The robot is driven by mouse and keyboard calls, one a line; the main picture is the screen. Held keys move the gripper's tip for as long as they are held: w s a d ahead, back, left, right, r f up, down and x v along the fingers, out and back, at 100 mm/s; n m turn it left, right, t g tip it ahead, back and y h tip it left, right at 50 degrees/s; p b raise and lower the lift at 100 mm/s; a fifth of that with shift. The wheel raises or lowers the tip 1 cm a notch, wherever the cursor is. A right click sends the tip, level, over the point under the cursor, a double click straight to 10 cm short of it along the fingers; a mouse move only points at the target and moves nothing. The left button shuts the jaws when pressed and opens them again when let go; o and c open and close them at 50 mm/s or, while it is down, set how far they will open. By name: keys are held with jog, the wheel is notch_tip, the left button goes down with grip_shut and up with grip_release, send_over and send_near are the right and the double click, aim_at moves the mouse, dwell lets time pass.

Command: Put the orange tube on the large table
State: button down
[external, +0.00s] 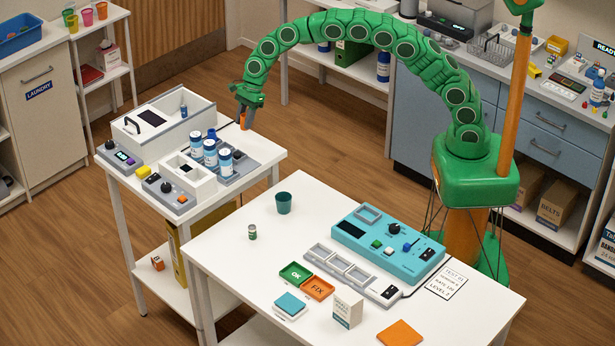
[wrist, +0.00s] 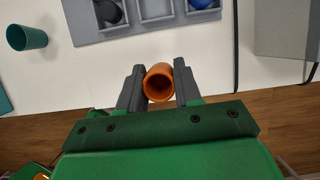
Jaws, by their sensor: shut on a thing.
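My gripper (external: 245,108) is shut on the orange tube (external: 242,121) at the right back edge of the smaller white table (external: 262,155). In the wrist view the tube (wrist: 158,84) sits between the two dark fingers, its hollow open end facing the camera. The tube is close to the smaller table's top; I cannot tell whether it touches it. The large table (external: 222,262) is the white one at the front. It bears a teal cup (external: 284,204), a small green-and-white jar (external: 252,232) and a turquoise control panel (external: 385,240).
The smaller table holds a grey tray (external: 245,169) with blue-and-white cans (external: 210,152), a white bin (external: 165,122) and control boxes. The large table also bears green and orange trays (external: 317,288), a white box (external: 347,308) and an orange square (external: 400,333). Its left front is bare.

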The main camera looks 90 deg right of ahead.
jog(key=s+r, duration=0.7)
jog(key=s, duration=0.5)
jog(key=shift+a+r, duration=0.35)
jog(key=shift+a, duration=0.05)
jog(key=shift+s, duration=0.1)
